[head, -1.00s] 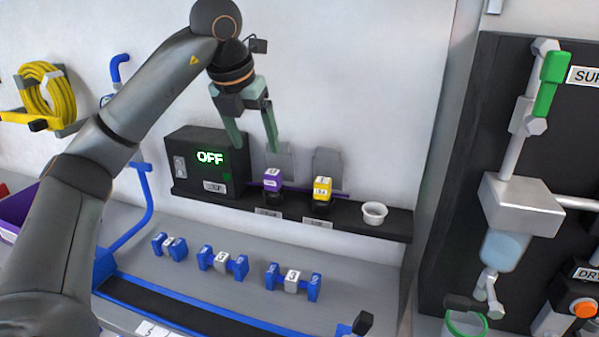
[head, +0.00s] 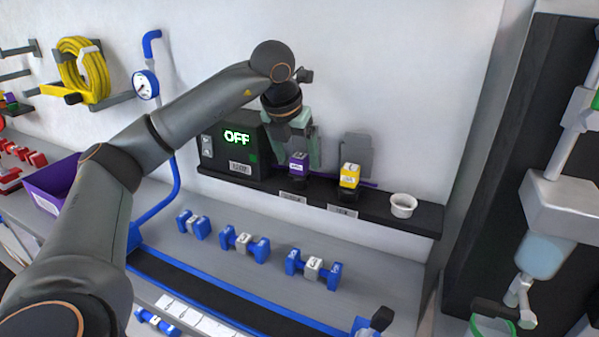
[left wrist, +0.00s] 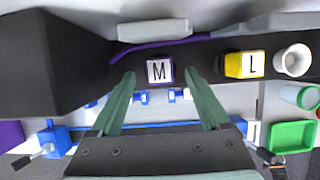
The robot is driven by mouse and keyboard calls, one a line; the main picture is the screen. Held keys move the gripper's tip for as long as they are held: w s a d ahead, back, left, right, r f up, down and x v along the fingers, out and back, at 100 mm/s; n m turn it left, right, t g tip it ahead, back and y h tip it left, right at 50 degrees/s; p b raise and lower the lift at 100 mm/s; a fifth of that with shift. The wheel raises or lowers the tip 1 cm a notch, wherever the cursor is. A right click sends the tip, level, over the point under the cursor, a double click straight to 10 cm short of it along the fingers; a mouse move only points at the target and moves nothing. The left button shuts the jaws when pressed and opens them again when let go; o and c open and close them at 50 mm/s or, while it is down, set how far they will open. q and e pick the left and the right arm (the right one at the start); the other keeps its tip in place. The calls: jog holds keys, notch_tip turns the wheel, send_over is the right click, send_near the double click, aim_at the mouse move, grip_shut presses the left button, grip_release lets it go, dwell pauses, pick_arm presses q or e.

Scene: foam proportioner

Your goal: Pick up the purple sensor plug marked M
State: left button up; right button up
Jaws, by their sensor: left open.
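The purple sensor plug (head: 299,163) stands upright in its holder on the black shelf, left of the yellow plug. In the left wrist view the purple plug (left wrist: 160,70) shows a white label with M on top, between and just beyond the fingertips. My left gripper (head: 298,160) is open and points down over the plug, its fingers on either side of it. In the left wrist view my left gripper (left wrist: 160,82) has nothing held between its fingers. I cannot tell whether a finger touches the plug. My right gripper is not in view.
The yellow plug (head: 349,175), marked L (left wrist: 243,64), stands close to the right, with a white cup (head: 403,205) beyond it. A black box reading OFF (head: 231,145) is close on the left. Blue and grey fittings (head: 245,243) lie on the bench below.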

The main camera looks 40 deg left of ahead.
pick_arm(q)
jog(key=shift+x, duration=1.15)
grip_shut()
